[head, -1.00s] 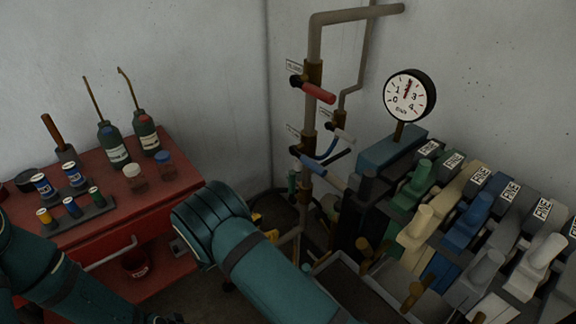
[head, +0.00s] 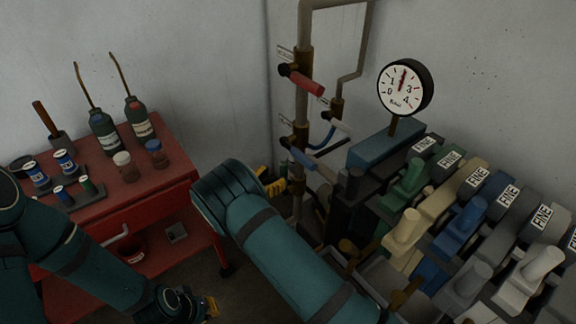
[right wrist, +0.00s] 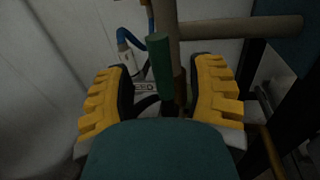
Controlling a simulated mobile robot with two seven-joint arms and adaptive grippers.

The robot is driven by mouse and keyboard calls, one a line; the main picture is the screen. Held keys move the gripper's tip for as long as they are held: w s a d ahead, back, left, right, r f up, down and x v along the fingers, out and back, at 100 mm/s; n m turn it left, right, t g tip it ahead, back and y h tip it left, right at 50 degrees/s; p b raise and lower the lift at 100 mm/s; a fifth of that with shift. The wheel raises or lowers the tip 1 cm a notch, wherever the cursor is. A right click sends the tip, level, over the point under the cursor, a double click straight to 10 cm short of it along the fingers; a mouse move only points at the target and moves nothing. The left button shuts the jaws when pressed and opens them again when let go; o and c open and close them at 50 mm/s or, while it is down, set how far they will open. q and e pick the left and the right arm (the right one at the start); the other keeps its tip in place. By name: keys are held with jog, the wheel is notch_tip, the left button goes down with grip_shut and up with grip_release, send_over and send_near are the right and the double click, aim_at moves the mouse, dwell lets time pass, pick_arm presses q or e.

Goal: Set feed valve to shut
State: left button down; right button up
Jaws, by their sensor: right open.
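A green valve handle (right wrist: 161,65) stands roughly upright in front of a brown pipe in the right wrist view. A small white label (right wrist: 146,86) beside it seems to end in "EED". My right gripper (right wrist: 163,92) is open, with one yellow finger on each side of the lower handle; I see no contact. In the head view the right gripper (head: 272,184) is mostly behind my own forearm, and I cannot make out the green handle there. My left gripper (head: 208,306) is at the bottom of the head view, its fingers too small and dark to judge.
A gauge (head: 405,88) and a bank of coloured levers (head: 455,220) stand at right. A red cart (head: 150,200) with bottles stands at left.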

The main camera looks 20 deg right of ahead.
jog(key=x, duration=0.7)
grip_shut()
